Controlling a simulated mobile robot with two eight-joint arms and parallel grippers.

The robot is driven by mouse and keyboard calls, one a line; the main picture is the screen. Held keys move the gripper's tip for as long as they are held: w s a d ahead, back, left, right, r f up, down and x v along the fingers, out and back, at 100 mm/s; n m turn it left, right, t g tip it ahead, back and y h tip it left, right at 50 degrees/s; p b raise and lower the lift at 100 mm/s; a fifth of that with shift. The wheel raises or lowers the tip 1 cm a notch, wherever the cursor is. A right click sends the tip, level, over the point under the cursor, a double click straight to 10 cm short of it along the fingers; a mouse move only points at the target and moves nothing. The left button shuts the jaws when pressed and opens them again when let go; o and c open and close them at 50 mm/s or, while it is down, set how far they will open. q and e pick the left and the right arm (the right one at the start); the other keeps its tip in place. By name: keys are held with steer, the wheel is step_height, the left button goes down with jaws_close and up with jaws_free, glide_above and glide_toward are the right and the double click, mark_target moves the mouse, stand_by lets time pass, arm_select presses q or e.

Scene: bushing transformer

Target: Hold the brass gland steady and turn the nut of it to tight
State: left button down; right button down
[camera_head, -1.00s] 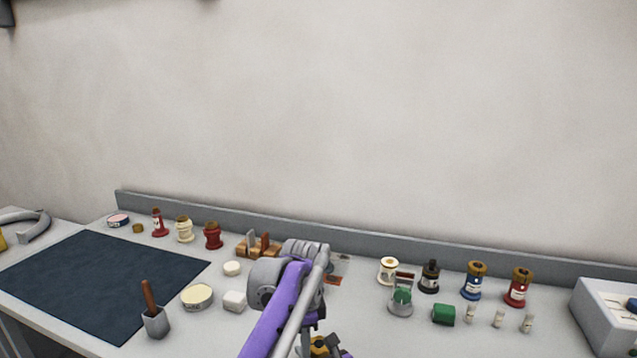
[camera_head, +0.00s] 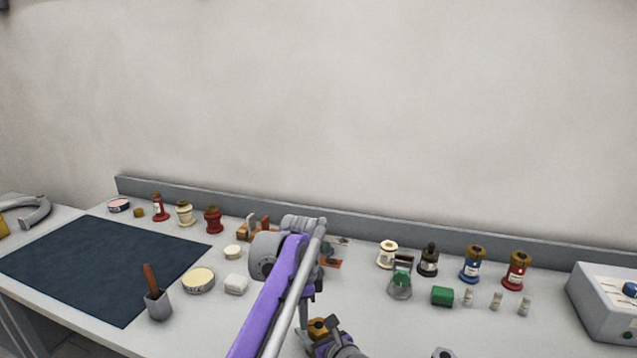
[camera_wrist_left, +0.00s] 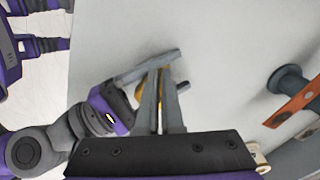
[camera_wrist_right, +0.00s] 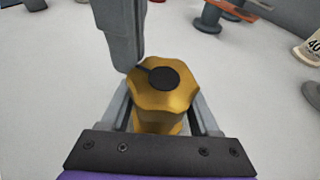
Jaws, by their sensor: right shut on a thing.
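The brass gland (camera_wrist_right: 165,92) fills the middle of the right wrist view, with a lobed nut and a dark round centre on top. My right gripper (camera_wrist_right: 163,122) is shut on its lower body, one finger on each side. My left gripper (camera_wrist_left: 160,78) has its fingers close together, with no object visible between them. Its grey finger (camera_wrist_right: 122,45) comes down at the nut's upper left edge, touching or very near it. In the left wrist view the gland is mostly hidden behind these fingers. In the head view, brass (camera_head: 317,327) shows below my left gripper (camera_head: 308,316).
A dark mat (camera_head: 100,265) lies at left, with a brush pot (camera_head: 158,305) and round tin (camera_head: 198,281) beside it. Coloured bushings (camera_head: 515,270), a green block (camera_head: 442,296) and a grey box (camera_head: 605,300) stand right. An orange strip (camera_wrist_left: 297,100) and dark spool lie near my left gripper.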

arm_select(q)
steer(key=shift+w+d, duration=0.1)
steer(key=shift+d, duration=0.1)
steer(key=shift+a, duration=0.1)
step_height(320, 180, up, 6)
steer(key=shift+a, duration=0.45)
stand_by(0.5)
steer(key=s+f, duration=0.3)
steer(key=f, duration=0.3)
steer(key=shift+d, duration=0.45)
stand_by(0.3)
